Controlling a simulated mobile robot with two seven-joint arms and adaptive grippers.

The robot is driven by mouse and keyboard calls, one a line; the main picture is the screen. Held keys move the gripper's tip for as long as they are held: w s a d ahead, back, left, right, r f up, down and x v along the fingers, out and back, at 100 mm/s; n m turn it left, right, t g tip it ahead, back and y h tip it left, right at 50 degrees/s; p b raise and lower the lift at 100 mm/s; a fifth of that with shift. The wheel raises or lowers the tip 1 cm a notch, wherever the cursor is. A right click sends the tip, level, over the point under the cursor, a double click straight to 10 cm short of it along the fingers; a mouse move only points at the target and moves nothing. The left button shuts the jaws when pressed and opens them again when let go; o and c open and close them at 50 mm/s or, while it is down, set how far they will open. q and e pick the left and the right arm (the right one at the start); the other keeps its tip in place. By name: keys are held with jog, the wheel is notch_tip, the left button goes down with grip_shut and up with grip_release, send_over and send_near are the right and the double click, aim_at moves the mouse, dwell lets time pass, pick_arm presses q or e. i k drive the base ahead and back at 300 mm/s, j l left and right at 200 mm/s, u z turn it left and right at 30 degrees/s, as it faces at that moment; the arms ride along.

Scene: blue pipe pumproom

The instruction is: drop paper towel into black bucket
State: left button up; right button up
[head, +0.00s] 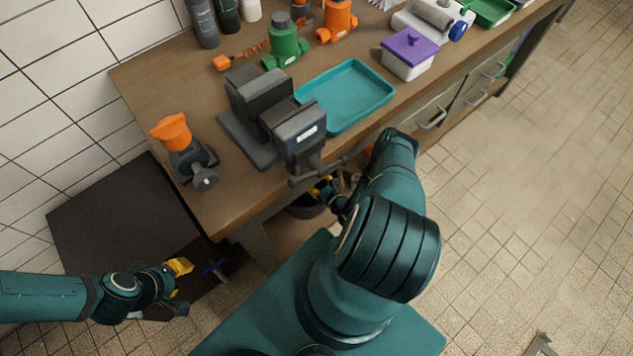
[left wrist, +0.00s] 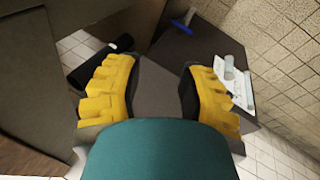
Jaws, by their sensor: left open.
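My left gripper (head: 177,279) is open, low over a dark low surface (head: 115,215) at the left. In the left wrist view its yellow fingers (left wrist: 158,92) stand wide apart with nothing between them. A white item with a rolled part (left wrist: 237,82), perhaps the paper towel, lies beside the right finger; I cannot tell for sure. A dark round container (head: 305,208), likely the black bucket, sits under the workbench, partly hidden by my right arm. My right gripper (head: 324,190) is over or near it, small and partly hidden; its jaws are unclear.
A wooden workbench (head: 225,205) holds a grey vise (head: 275,115), a teal tray (head: 345,95), orange and green valve parts, and a purple-lidded box (head: 408,55). A blue-handled tool (left wrist: 183,22) and a black cylinder (left wrist: 100,62) lie near my left gripper. The tiled floor at right is mostly clear.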

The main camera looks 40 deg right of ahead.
aim_at(306, 196)
jog(key=k+j, duration=0.35)
jog(key=j, duration=0.2)
jog(key=k+j, duration=0.35)
jog(key=j, duration=0.15)
